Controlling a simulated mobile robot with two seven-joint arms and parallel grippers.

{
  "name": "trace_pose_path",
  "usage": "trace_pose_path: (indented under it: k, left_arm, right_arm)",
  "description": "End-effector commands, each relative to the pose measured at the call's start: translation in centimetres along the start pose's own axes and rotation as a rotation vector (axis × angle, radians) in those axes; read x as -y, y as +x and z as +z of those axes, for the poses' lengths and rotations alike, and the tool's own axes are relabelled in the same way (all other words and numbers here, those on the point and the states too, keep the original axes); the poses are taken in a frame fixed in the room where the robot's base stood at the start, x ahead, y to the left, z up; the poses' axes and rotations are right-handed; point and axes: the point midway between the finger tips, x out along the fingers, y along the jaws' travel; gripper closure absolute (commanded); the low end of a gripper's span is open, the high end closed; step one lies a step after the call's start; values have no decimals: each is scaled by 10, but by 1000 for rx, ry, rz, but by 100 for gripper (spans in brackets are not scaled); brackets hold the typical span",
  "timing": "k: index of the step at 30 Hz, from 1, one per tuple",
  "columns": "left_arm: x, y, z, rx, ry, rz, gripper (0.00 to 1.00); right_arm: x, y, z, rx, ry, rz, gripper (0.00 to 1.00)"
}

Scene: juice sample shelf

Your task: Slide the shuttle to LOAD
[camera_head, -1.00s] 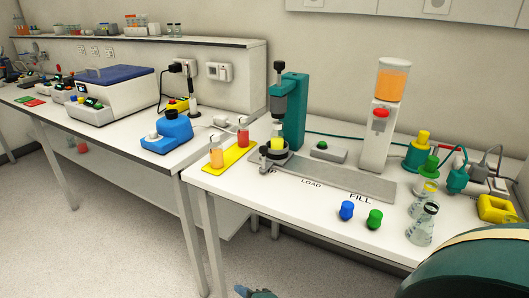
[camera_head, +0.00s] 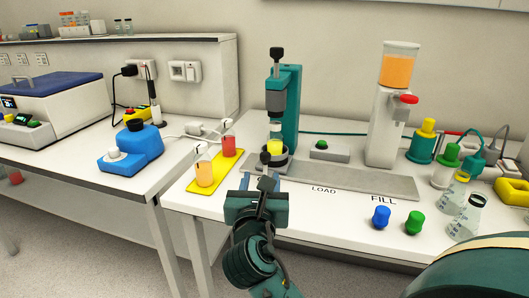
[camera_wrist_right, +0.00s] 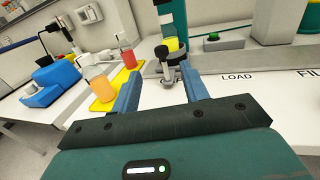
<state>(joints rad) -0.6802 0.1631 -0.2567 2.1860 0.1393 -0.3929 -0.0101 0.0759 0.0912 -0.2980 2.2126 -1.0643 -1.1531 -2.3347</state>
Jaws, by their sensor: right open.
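The shuttle (camera_head: 281,163) is a round dark holder at the left end of a grey track (camera_head: 350,181), under a teal press (camera_head: 287,105). LOAD is printed beside the track's middle and FILL farther right. My right gripper (camera_head: 258,181) is open and empty, just in front of the shuttle. In the right wrist view, the shuttle (camera_wrist_right: 171,57) and its small front knob appear ahead, between the two blue fingers (camera_wrist_right: 161,90); I see no contact. The gripper partly hides the track's left end. My left gripper is out of view.
A yellow tray (camera_head: 217,171) with orange and red bottles stands close to the left. An orange-filled dispenser (camera_head: 389,125) stands behind the track's right end. Blue (camera_head: 381,216) and green (camera_head: 414,222) caps and glass flasks (camera_head: 467,219) are at the front right.

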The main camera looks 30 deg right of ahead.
Motion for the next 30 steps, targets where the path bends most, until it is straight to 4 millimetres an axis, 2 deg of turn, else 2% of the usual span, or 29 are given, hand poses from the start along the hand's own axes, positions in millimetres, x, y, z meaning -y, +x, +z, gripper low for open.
trace_pose_path:
  k: [5, 12, 18, 23, 30]
  left_arm:
    - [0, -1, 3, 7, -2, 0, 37]
    - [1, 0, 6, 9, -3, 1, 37]
    - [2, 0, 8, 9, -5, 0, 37]
    - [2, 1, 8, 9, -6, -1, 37]
    - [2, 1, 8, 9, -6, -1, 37]
  right_arm:
    - [0, 28, 0, 1, 0, -2, 55]
    - [0, 80, 0, 0, 2, -1, 55]
    - [0, 112, -1, -1, 2, 2, 55]
    - [0, 124, -1, -2, 3, 2, 55]
    - [0, 126, -1, -2, 3, 3, 55]
